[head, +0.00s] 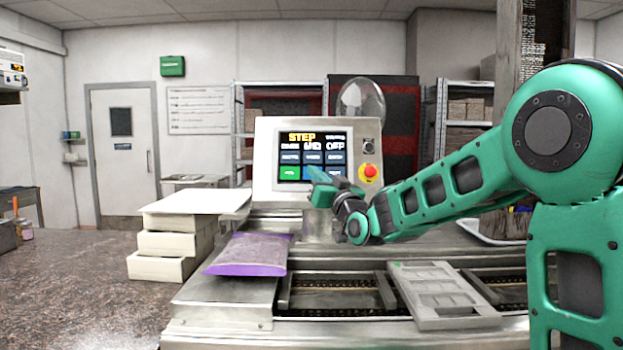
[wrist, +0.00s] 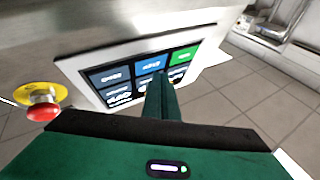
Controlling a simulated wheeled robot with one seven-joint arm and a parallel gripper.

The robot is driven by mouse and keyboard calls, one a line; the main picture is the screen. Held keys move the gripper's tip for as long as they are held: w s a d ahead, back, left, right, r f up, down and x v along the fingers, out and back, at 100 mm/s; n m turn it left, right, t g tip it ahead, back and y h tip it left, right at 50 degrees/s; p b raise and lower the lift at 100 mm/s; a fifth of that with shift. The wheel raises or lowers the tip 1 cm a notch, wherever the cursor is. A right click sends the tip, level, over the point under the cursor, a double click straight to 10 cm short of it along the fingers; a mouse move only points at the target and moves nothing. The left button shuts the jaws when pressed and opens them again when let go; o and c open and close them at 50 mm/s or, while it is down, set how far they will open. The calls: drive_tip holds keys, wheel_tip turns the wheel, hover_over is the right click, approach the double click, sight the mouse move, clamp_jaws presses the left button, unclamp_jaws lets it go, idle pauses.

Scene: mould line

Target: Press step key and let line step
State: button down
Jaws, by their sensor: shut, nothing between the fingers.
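The control panel (head: 262,170) stands behind the line, with a lit screen (head: 311,140) that shows "STEP" in yellow above rows of blue keys. A green key (head: 289,173) is at the screen's lower left; it also shows in the wrist view (wrist: 184,54). My gripper (head: 314,172) is shut and empty, its tips in front of the screen's lower part, just right of the green key. In the wrist view my fingers (wrist: 161,82) point at the screen and hide part of the keys. I cannot tell whether they touch it.
A red emergency button (head: 369,171) sits right of the screen; it also shows in the wrist view (wrist: 43,108). A grey mould (head: 440,292) lies on the line. A purple-edged bag (head: 248,268) and stacked white boxes (head: 165,244) are at left.

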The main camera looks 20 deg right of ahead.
drive_tip(key=s, duration=0.1)
drive_tip(key=s+r, duration=0.1)
drive_tip(key=s, duration=0.1)
drive_tip(key=s+a, duration=0.1)
drive_tip(key=shift+s+a+r, duration=0.1)
drive_tip(key=shift+s+r, duration=0.2)
idle(0.4)
